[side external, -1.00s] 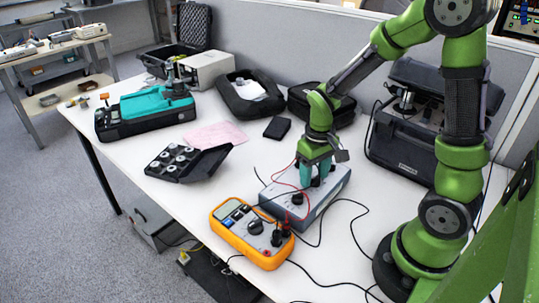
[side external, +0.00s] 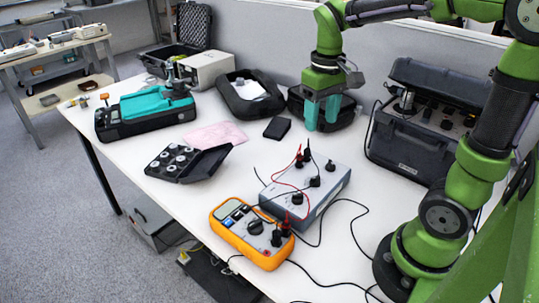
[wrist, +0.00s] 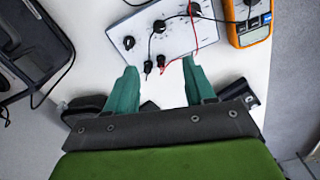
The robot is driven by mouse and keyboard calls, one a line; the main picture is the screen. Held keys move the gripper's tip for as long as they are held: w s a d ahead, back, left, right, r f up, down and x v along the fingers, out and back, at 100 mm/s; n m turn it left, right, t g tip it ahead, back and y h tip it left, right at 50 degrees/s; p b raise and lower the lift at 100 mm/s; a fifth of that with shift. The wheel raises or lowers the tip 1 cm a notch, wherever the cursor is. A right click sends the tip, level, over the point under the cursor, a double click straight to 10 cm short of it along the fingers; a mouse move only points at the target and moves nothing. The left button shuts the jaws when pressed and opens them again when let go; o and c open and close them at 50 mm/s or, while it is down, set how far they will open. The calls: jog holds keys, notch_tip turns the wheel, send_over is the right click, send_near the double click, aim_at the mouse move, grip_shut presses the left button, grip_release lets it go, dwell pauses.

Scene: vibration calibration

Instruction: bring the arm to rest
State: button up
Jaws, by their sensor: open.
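My gripper (side external: 322,114) has teal fingers and is open and empty. In the side view it hangs in the air, fingers down, in front of the black soft case at the back of the table. In the wrist view my gripper (wrist: 157,92) shows its two fingers spread well apart with nothing between them. The grey box with black knobs (side external: 325,195) sits on the table below and nearer the camera, apart from the fingers. It also shows at the top of the wrist view (wrist: 180,45), with red and black leads plugged in.
An orange multimeter (side external: 240,246) lies beside the grey box. A large black case (side external: 405,145) stands open at right. A black pouch (side external: 350,112), a small black block (side external: 277,129), a pink sheet (side external: 215,135) and a weight case (side external: 185,161) lie around. Loose cables cross the table's front.

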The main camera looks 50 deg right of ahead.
jog(key=shift+r, duration=0.1)
jog(key=s+a+r+m+t+y, duration=0.1)
jog(key=s+a+t+y, duration=0.1)
jog(key=s+a+t, duration=0.4)
jog(key=a+t, duration=0.1)
jog(key=a, duration=0.2)
jog(key=shift+r, duration=0.4)
jog(key=shift+s, duration=0.1)
dwell(0.6)
